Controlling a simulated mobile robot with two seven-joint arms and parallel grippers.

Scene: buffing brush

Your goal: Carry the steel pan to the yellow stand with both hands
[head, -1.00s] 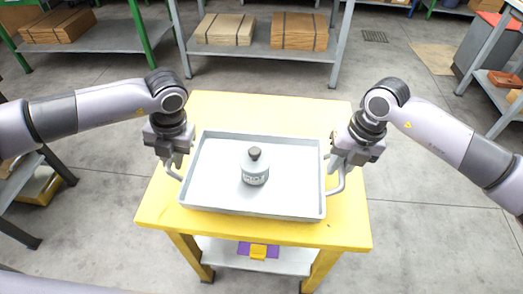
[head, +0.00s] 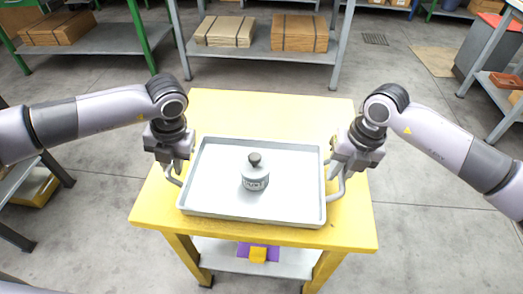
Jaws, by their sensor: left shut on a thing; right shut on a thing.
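The steel pan (head: 215,190) is a shallow grey rectangular tray with a handle at each short side. It is over the yellow stand (head: 160,205), near its front edge; whether it touches the top I cannot tell. A grey weight with a dark knob (head: 255,178) stands upright in the pan, near the middle. My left gripper (head: 172,172) is shut on the pan's left handle. My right gripper (head: 338,176) is shut on the pan's right handle. The fingertips are partly hidden.
The back of the stand's top is clear. A lower shelf (head: 215,249) under it holds a yellow and purple thing (head: 258,254). Behind, across open floor, a grey rack (head: 265,50) carries flat cardboard stacks. Other shelving stands at both sides.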

